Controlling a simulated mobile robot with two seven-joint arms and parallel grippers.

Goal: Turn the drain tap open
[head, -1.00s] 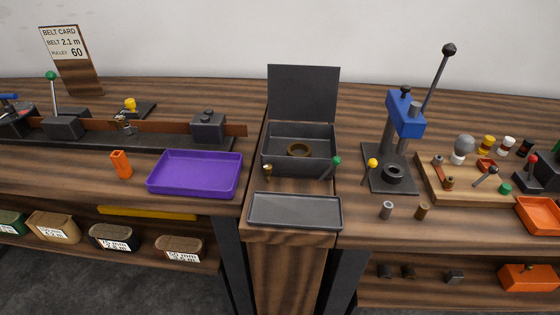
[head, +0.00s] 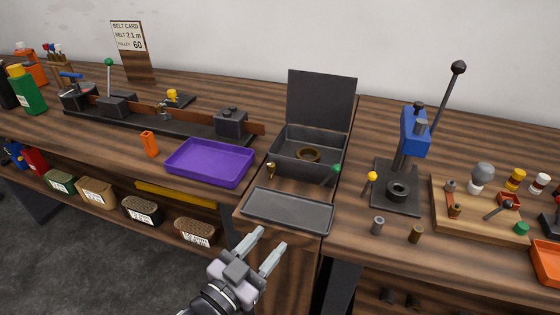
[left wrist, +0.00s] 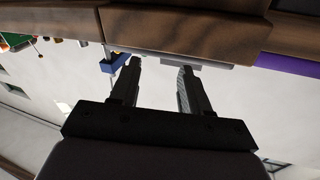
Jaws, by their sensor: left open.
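An open dark metal box (head: 291,160) with its lid raised stands at the middle bench. A small brass fitting, which looks like the drain tap (head: 271,170), sits at its front left corner. A lever with a green knob (head: 336,168) is at its front right. A brown ring (head: 308,155) lies inside. A shallow grey tray (head: 289,210) lies in front of the box. My left gripper (head: 270,240) is open and empty, in front of the tray's near edge and apart from the tap. Its spread fingers also show in the left wrist view (left wrist: 160,64). My right gripper is out of view.
A purple tray (head: 210,163) and an orange block (head: 149,144) lie to the left. A press (head: 397,190) with a tall black-knobbed lever stands to the right. A wooden board (head: 470,222) with small parts lies beyond it.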

